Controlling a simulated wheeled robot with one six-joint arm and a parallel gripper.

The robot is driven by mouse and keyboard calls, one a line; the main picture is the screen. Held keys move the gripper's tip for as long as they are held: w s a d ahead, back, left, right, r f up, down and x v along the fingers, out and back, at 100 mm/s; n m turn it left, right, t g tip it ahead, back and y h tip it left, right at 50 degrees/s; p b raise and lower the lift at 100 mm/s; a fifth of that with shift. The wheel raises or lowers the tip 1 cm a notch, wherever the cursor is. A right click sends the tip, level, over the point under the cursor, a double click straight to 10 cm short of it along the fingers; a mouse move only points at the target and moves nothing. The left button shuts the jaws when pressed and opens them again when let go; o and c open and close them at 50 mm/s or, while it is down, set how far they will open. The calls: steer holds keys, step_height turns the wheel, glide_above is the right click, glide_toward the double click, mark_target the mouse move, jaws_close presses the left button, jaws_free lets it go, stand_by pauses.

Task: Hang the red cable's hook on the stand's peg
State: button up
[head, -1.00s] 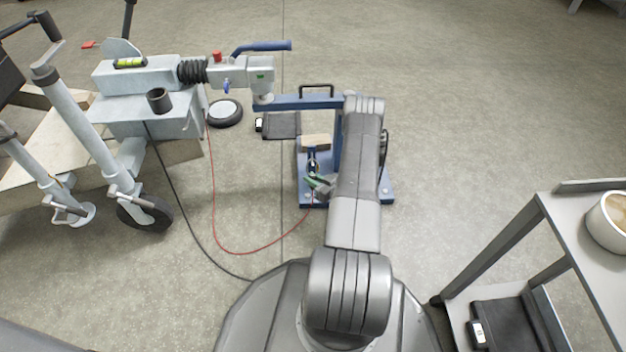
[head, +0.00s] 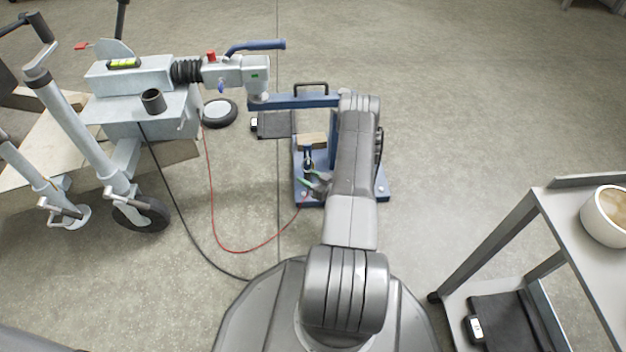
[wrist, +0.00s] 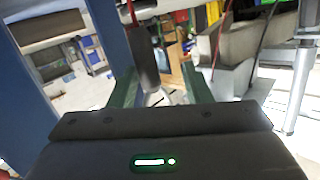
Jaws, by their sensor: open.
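The blue stand (head: 333,150) is in the middle of the head view, partly hidden by my arm. My gripper (head: 316,182) is low in front of it, with green fingers spread open. In the wrist view my open gripper (wrist: 160,92) has a dark grey cylinder (wrist: 145,64) between and beyond its fingers. The cylinder hangs upright below a pale horizontal bar (wrist: 140,10), possibly the peg. Whether it is the hook's body, and whether the hook is on the peg, I cannot tell. The red cable (head: 213,190) runs from the trailer in a floor loop towards the stand.
The trailer coupling (head: 235,72) stands at the left, with a black cable (head: 190,232) running from it across the floor. A grey cart (head: 570,235) with a white pot (head: 606,216) stands at the right. The floor beyond the stand at the right is clear.

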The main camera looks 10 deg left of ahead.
steer(key=p+v, duration=0.4)
steer(key=v, duration=0.9)
steer(key=shift+s+d, duration=0.2)
steer(key=shift+d, duration=0.1)
steer(key=shift+r, duration=0.1)
steer(key=b+x, duration=0.4)
steer(key=x, duration=0.9)
steer(key=shift+a+r, duration=0.15)
steer(key=shift+a, duration=0.1)
steer(key=shift+d+r, duration=0.1)
